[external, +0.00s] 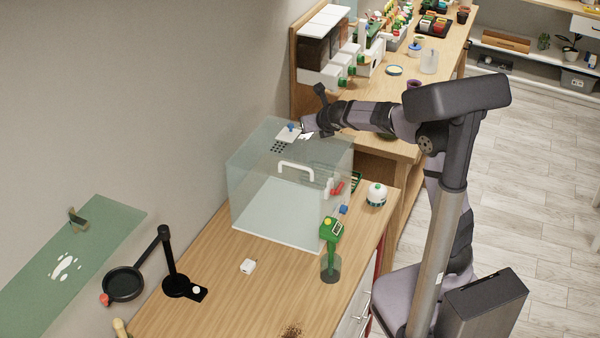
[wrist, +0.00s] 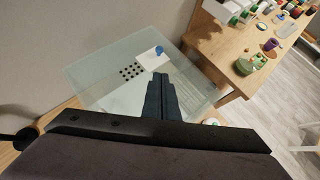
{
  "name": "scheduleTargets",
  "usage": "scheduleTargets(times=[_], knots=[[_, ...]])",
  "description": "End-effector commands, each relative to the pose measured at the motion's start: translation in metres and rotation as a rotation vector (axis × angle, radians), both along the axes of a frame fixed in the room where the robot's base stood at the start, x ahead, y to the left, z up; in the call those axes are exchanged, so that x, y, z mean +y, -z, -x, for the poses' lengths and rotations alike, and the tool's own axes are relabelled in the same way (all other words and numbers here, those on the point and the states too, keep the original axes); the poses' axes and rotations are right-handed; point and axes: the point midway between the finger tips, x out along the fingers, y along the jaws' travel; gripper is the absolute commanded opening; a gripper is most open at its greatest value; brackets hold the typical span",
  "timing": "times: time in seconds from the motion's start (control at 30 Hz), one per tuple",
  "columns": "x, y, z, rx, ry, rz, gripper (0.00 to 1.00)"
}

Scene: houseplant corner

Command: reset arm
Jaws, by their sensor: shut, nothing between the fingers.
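My gripper (external: 306,125) is at the end of my stretched-out arm, over the top of the clear box (external: 262,213) in the external view. In the wrist view its two dark fingers (wrist: 160,84) lie together, shut and empty. They point toward a white plate with a blue knob (wrist: 155,57) on the box's top. I cannot tell whether the fingertips touch the plate. A patch of dark holes (wrist: 130,71) shows beside the plate.
The box has a white handle (external: 296,168) on its front. A black lamp-like stand (external: 170,262) is at left. The back counter is crowded.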

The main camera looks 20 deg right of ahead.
Motion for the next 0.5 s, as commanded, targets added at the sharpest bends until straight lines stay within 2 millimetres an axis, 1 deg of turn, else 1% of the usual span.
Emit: scheduleTargets(times=[0.43, 0.5], knots=[[0.0002, -0.0013, 0.0016, 0.000, -0.001, 0.001, 0.00], [-0.0025, 0.0010, 0.0036, 0.007, 0.018, -0.016, 0.00]])
